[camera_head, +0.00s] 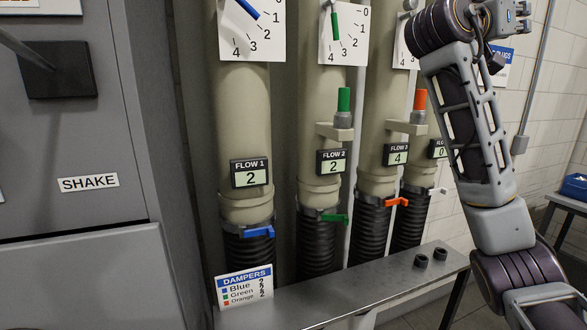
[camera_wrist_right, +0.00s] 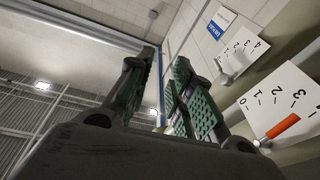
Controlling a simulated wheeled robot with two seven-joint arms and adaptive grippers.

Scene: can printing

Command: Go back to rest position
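My right arm rises along the right side of the head view, bent, and its upper end leaves the top edge. The fingers of my right gripper (camera_wrist_right: 166,62) show in the right wrist view, with green pads. They stand apart with nothing between them, raised near the dials. My left gripper and left arm are not in the head view.
Several pipes carry flow displays reading 2 (camera_head: 250,178), 2 (camera_head: 332,166) and 4 (camera_head: 397,158). A metal bench (camera_head: 350,285) stands in front. A grey SHAKE cabinet (camera_head: 70,140) fills the left.

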